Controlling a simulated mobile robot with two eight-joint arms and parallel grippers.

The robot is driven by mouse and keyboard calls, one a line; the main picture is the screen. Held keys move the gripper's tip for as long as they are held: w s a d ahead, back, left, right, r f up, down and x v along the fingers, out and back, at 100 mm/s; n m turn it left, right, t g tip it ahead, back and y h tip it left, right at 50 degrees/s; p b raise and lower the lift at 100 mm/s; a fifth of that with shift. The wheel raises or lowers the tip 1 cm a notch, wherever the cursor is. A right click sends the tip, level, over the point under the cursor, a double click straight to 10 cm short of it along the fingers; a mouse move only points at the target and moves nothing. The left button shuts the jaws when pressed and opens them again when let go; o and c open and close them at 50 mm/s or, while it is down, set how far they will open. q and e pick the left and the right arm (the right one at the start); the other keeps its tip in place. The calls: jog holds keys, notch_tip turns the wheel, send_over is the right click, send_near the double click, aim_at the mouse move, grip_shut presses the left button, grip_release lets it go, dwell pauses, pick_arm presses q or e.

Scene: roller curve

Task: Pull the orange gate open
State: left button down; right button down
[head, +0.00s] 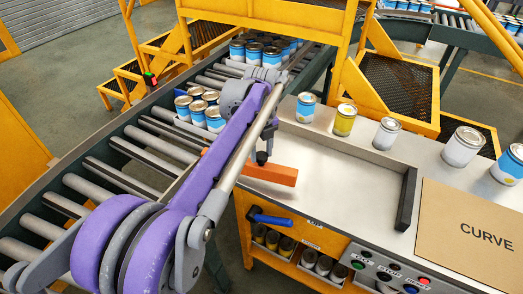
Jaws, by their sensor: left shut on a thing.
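The orange gate (280,175) is a flat orange bar at the left edge of the grey work table, beside the roller conveyor. Its left part is hidden behind my purple left arm. My left gripper (262,158) points down at the top of the gate and is shut on it; the arm and wrist hide much of the grip. My right gripper is not in view.
A tray of blue-and-white cans (216,120) stands on the roller conveyor (115,176) behind my arm. Several cans line the table's back edge. The tabletop (330,180) between is clear.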

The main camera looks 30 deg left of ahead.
pick_arm(q)
jog(key=shift+c, duration=1.7)
grip_release()
jog(key=shift+r, duration=0.15)
notch_tip(320, 180, up, 11)
jog(key=p, duration=0.1)
jog(key=shift+f, duration=0.2)
jog(key=s+d+f+n+t, duration=0.2)
jog(key=s+d+f+n, duration=0.4)
jog(key=s+f+n, duration=0.3)
jog(key=s+d+f+n+t, duration=0.3)
jog(key=s+d+f+n, duration=0.3)
jog(key=s+f+n, duration=0.4)
jog(key=f+n, duration=0.1)
jog(key=n, duration=0.4)
jog(key=shift+d+f+t, duration=0.25)
jog(key=shift+d+t, duration=0.05)
